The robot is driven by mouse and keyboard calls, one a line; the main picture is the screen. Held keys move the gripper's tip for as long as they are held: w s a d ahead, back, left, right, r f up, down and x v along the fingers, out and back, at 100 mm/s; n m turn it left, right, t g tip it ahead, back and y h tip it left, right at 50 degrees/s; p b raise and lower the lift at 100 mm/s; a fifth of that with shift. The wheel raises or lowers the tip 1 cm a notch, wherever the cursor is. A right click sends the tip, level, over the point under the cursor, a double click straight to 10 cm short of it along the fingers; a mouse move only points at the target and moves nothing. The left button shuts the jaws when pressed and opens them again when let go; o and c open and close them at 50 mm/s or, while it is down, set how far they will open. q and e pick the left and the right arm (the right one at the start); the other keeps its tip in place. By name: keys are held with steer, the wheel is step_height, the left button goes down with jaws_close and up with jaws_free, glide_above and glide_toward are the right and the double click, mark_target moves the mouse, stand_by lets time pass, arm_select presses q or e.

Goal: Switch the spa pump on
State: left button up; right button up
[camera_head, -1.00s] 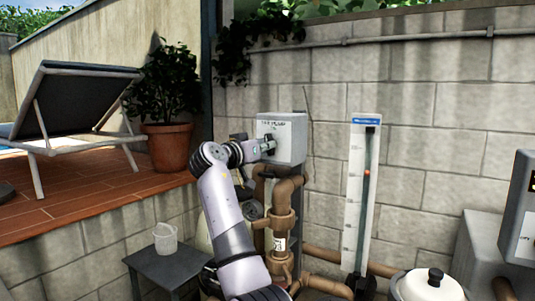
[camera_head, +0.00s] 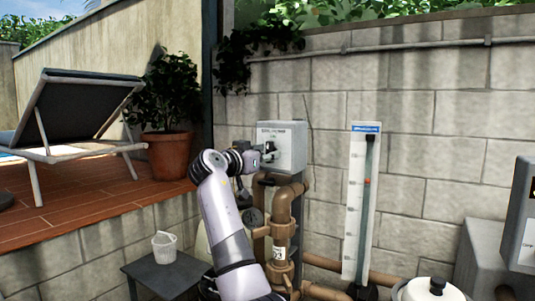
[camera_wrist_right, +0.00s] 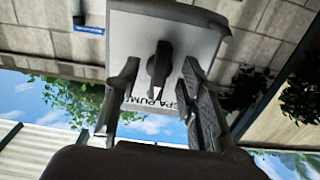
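The spa pump switch box (camera_head: 294,147) is a grey box on the block wall, above brown pipes. In the right wrist view, its grey face (camera_wrist_right: 205,30) carries an upside-down "SPA PUMP" label (camera_wrist_right: 158,101) and a black rotary knob (camera_wrist_right: 158,62). My right gripper (camera_wrist_right: 160,76) is open, with one finger on each side of the knob and gaps visible between them. In the head view, my right gripper (camera_head: 266,152) is at the front of the box and hides the knob there. My left gripper is not in view.
Brown pipes (camera_head: 281,215) stand below the box. A white level gauge (camera_head: 355,220) is to the right, near a white lidded pot (camera_head: 425,291). A low grey table (camera_head: 150,272) holds a white basket (camera_head: 164,246). Another grey box (camera_head: 522,225) is at the right edge.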

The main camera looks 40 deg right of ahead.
steer(key=shift+a, duration=0.1)
steer(key=b+v, duration=0.2)
steer(key=v, duration=0.5)
stand_by(1.7)
